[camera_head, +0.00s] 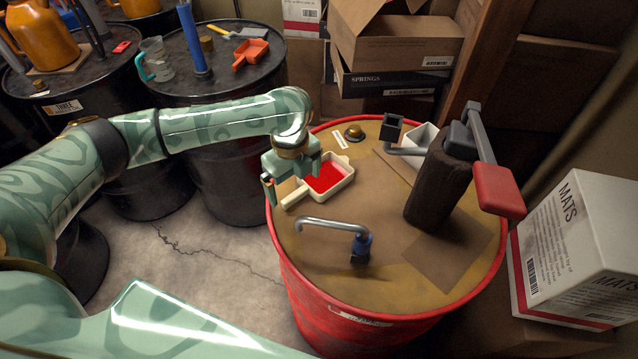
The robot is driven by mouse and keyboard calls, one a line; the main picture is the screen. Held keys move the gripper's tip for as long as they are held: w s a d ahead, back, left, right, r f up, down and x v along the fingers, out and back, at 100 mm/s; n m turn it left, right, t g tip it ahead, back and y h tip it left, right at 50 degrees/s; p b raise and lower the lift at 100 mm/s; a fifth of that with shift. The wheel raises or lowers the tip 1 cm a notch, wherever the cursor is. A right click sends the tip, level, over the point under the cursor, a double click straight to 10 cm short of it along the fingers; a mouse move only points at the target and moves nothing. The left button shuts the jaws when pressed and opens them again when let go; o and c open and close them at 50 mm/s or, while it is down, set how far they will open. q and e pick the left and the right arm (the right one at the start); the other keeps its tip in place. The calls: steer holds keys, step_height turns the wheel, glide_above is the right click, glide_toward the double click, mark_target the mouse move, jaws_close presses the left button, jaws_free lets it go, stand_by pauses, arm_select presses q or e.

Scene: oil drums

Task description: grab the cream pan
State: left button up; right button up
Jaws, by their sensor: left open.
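The cream pan (343,188) lies on top of the red drum (385,309), near its left rim. It is a shallow rectangular tray with red contents, and its short handle points to the lower left. My left gripper (291,184) is open just above the handle, with its fingers spread to either side. It hides part of the handle and the pan's left edge. I cannot tell whether the fingers touch the handle. My right gripper is not in view.
On the same drum stand a blue-based metal spout (361,246), a dark cylinder pump with a red grip (497,190), and a brass cap (354,132). Black drums (232,180) stand behind my left arm. A MATS box (580,250) is at the right.

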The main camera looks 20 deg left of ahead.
mark_target(296, 195)
arm_select(q)
steer(key=f, duration=0.1)
steer(key=f+b, duration=0.1)
steer(key=f, duration=0.1)
steer(key=f+b, duration=0.1)
steer(key=f, duration=0.1)
steer(key=shift+w+a+f, duration=0.1)
steer(key=shift+w+a, duration=0.05)
steer(key=shift+w, duration=0.25)
steer(key=shift+c, duration=0.4)
steer(key=c, duration=1.3)
steer(key=shift+r, duration=0.25)
